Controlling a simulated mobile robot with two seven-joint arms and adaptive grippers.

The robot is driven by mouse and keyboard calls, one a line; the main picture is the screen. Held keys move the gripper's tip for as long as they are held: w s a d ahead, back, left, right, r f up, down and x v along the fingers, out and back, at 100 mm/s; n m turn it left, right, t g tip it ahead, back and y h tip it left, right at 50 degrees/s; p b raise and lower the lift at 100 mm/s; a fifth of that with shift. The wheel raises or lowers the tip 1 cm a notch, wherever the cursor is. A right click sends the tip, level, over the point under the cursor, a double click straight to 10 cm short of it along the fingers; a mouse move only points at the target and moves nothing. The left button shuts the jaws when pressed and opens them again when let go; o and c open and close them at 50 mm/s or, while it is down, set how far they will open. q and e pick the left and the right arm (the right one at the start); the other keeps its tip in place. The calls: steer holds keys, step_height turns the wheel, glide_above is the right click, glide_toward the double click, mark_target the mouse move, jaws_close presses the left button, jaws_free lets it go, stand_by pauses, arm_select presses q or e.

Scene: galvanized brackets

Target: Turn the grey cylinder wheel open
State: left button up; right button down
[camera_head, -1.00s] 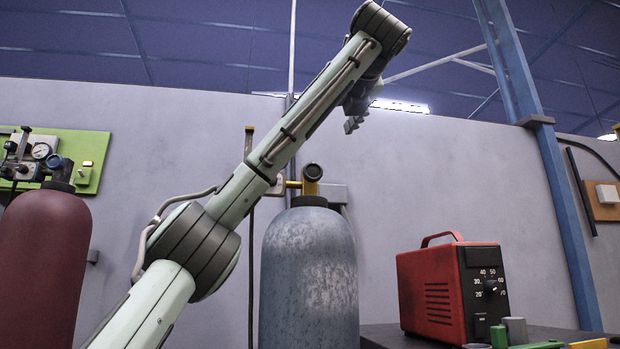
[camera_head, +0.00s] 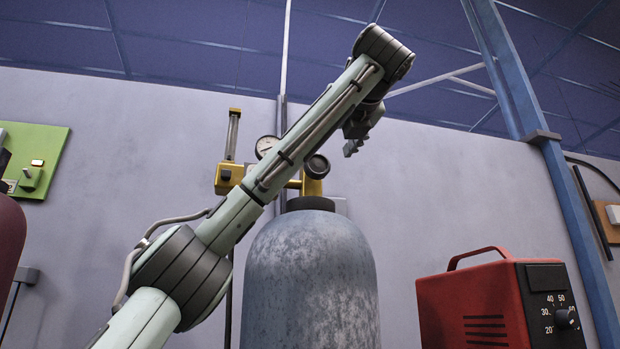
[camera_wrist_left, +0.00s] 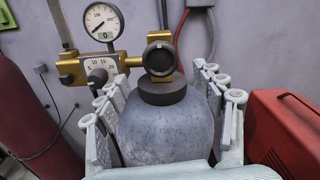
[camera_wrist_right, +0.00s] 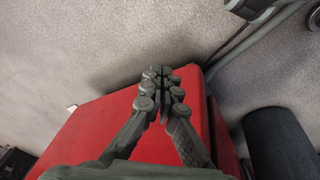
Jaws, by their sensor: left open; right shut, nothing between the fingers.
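The grey cylinder (camera_head: 310,280) stands upright, its mottled body low in the middle of the head view. Its dark round wheel (camera_head: 317,166) sits on a brass valve above the dark collar. The left wrist view shows the wheel (camera_wrist_left: 160,58) nearly face-on, and the cylinder body (camera_wrist_left: 160,130) below it. My left gripper (camera_head: 356,136) is open and empty, above and to the right of the wheel in the head view. In the left wrist view its fingers flank the cylinder's top in the picture, apart from the wheel. My right gripper (camera_wrist_right: 160,82) is shut and empty, over a red surface (camera_wrist_right: 95,120).
A gauge (camera_wrist_left: 103,22) and brass regulator (camera_wrist_left: 100,67) sit left of the wheel. A red welder-like box (camera_head: 485,305) stands right of the cylinder. A dark red cylinder (camera_head: 10,240) is at far left. A blue post (camera_head: 545,135) rises at right. Wall behind is mostly bare.

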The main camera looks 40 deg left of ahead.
mark_target(319, 163)
arm_select(q)
steer(key=shift+w+a+r, duration=0.1)
steer(key=shift+w+a, duration=0.25)
steer(key=shift+a, duration=0.1)
steer(key=p+x, duration=0.1)
steer(key=x, duration=0.6)
steer(key=shift+p, duration=0.35)
arm_select(e)
steer(key=s+f, duration=0.3)
steer(key=f, duration=0.2)
steer(key=shift+d+f+g, duration=0.4)
steer(key=shift+s, duration=0.1)
arm_select(q)
steer(key=c, duration=1.2)
